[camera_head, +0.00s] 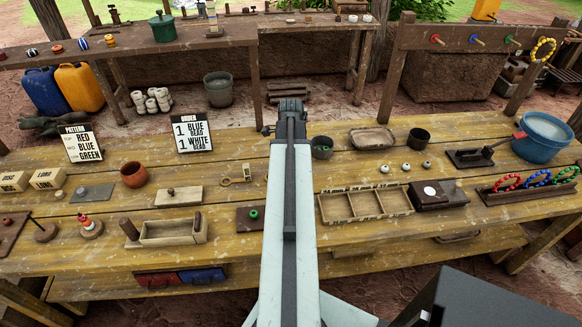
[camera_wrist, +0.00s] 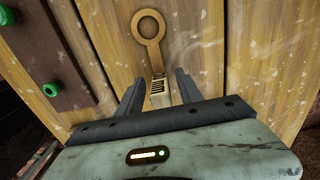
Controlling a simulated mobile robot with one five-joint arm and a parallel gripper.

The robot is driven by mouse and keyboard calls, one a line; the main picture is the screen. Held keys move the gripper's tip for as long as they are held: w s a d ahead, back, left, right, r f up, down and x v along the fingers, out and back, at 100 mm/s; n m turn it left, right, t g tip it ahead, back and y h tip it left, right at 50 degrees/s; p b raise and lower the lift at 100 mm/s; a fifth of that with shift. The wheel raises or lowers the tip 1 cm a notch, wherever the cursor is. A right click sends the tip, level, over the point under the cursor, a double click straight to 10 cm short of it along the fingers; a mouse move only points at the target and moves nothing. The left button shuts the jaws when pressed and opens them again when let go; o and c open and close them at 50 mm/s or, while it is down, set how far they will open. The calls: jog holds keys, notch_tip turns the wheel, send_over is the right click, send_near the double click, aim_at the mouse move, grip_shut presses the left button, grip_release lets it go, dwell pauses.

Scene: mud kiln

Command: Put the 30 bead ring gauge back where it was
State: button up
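A pale, dark-striped part shows at the handle's lower end. My gripper (camera_wrist: 160,78) is open, one finger on each side of the handle, with gaps on both sides. Whether the fingers are low enough to touch the table I cannot tell. In the head view my arm hides the gripper.
A dark board (camera_head: 244,222) with a green bead (camera_wrist: 51,89) lies close by. A wooden block (camera_head: 180,196) and a brown pot (camera_head: 133,175) stand to the left. A divided tray (camera_head: 366,219) and a dark cup (camera_head: 322,153) are right of my arm. The order sign (camera_head: 193,133) stands behind.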

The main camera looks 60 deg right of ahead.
jog(key=shift+r, duration=0.1)
notch_tip(320, 180, up, 12)
jog(key=p, duration=1.2)
jog(key=shift+r, duration=0.15)
jog(key=w+a+n, duration=1.4)
jog(key=w+a, duration=0.6)
jog(key=a, duration=0.3)
jog(key=w+a+n, duration=0.2)
jog(key=a+n, duration=0.5)
jog(key=a, duration=0.7)
jog(key=w+a+n, duration=0.3)
jog(key=a+n, duration=0.5)
jog(key=a, duration=0.6)
jog(key=shift+a, duration=0.3)
